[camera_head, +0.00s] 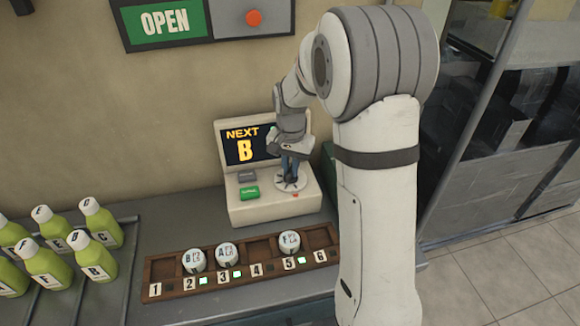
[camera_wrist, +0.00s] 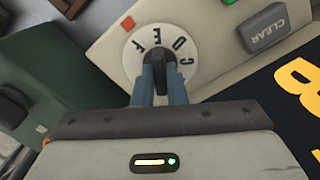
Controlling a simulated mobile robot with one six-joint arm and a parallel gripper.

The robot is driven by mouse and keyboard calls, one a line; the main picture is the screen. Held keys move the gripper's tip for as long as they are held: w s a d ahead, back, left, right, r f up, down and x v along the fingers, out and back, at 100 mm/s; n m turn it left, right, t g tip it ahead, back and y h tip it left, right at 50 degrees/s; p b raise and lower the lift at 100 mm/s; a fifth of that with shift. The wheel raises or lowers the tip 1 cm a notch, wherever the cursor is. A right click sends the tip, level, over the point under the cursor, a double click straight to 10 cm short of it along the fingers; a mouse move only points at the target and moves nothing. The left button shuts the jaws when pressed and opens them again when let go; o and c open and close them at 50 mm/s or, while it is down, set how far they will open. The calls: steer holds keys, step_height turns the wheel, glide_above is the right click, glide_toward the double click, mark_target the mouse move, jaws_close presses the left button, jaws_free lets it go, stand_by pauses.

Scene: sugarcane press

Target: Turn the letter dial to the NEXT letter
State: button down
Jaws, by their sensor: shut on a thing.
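The letter dial (camera_wrist: 135,65) is a white disc with black letters and a dark central knob (camera_wrist: 153,74). In the wrist view the letters C, D, E and F show around its upper and right side; the rest is hidden by my gripper. My gripper (camera_wrist: 160,82) has its two blue fingers shut on the knob. In the head view the dial (camera_head: 292,190) sits on the right of a cream console (camera_head: 275,208), under my gripper. The console's screen (camera_head: 245,145) reads "NEXT B". An orange-red mark (camera_wrist: 129,23) lies beside the dial.
A grey CLEAR button (camera_wrist: 264,27) and a green button (camera_head: 249,192) sit left of the dial in the head view. A wooden tray (camera_head: 172,268) with numbered slots holds several white lettered pucks in front. Green lettered bottles (camera_head: 98,222) stand at left.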

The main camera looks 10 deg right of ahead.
steer(key=n, duration=0.4)
steer(key=shift+n, duration=0.3)
steer(key=n, duration=0.3)
steer(key=shift+n, duration=0.3)
steer(key=n, duration=0.4)
steer(key=shift+n, duration=0.3)
steer(key=n, duration=0.3)
steer(key=shift+n, duration=0.3)
steer(key=n, duration=1.1)
steer(key=shift+r+n, duration=0.1)
steer(key=shift+n, duration=2.1)
